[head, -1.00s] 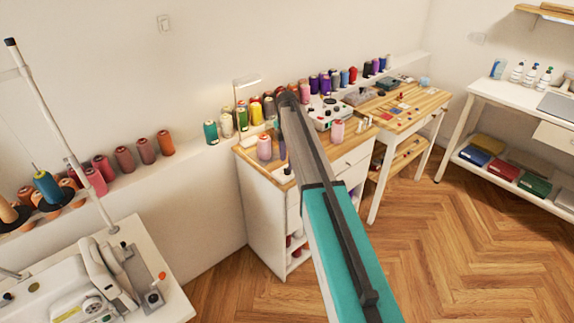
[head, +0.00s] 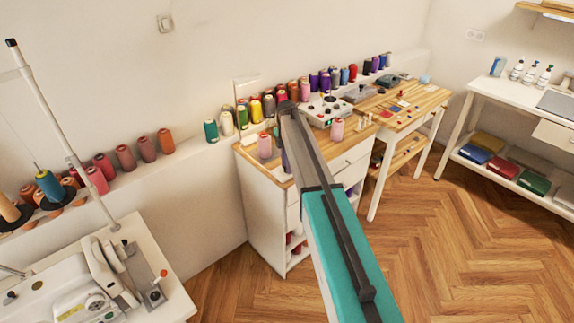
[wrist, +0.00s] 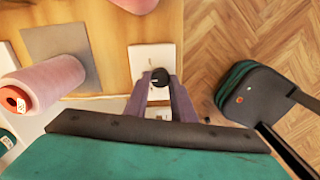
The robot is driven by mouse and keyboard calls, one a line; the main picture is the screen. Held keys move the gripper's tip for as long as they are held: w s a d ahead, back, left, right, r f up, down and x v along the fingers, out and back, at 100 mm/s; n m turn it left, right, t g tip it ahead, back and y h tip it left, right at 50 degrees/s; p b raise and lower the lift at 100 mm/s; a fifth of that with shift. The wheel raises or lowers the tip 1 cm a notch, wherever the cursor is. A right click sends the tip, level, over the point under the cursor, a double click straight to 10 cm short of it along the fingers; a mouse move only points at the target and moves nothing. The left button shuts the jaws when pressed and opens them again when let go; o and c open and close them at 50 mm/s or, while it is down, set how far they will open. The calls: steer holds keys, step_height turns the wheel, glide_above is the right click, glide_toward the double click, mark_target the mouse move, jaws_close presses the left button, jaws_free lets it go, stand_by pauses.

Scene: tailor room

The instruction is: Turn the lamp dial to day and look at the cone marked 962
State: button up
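The lamp dial (wrist: 160,77) is a black knob on a white plate (wrist: 150,57) on the wooden desktop, in the wrist view. My gripper (wrist: 161,82) has its two purple-grey fingers on either side of the knob, seemingly closed on it. A small pale mark shows on the knob; no label is readable. The lamp (head: 247,79) is a thin white post and flat head behind the cabinet. I cannot read 962 on any cone.
Several coloured cones line the wall ledge (head: 180,150). A white device with knobs (head: 325,109) stands on the cabinet top. A sewing machine (head: 95,275) is at lower left. A grey card (wrist: 58,55) lies beside the pink cone. The herringbone floor in front is clear.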

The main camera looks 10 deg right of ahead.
steer(key=shift+m, duration=0.3)
steer(key=m+b, duration=0.2)
steer(key=m, duration=0.2)
steer(key=shift+m, duration=0.4)
steer(key=m+b, duration=0.1)
steer(key=m, duration=0.4)
steer(key=shift+m, duration=0.3)
steer(key=o, duration=1.1)
steer(key=shift+c, duration=0.2)
steer(key=shift+w, duration=0.1)
steer(key=shift+r, duration=0.1)
step_height(320, 180, up, 14)
steer(key=b, duration=0.3)
steer(key=shift+f, duration=0.2)
